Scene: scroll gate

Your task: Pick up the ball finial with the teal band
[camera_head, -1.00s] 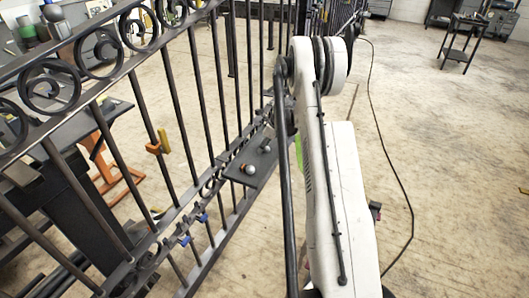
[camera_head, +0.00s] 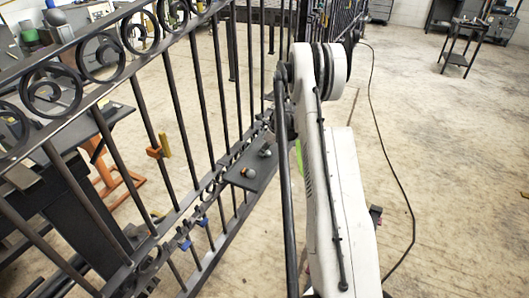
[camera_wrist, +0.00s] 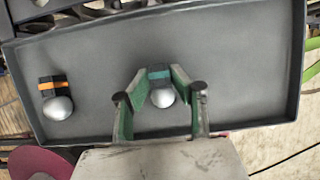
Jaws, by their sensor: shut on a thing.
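In the wrist view, the ball finial with the teal band (camera_wrist: 163,97) has a silver ball, a dark square block and a teal stripe. It lies in the dark grey tray (camera_wrist: 225,85). My gripper (camera_wrist: 160,78) has its green fingers on either side of this finial and is shut on it. A second ball finial with an orange band (camera_wrist: 57,107) lies apart to the left in the same tray.
A black iron gate (camera_head: 182,105) with scrolls and bars runs along the left, close to the tray. A dark cable (camera_head: 375,140) lies on the floor at right, where the floor is mostly clear.

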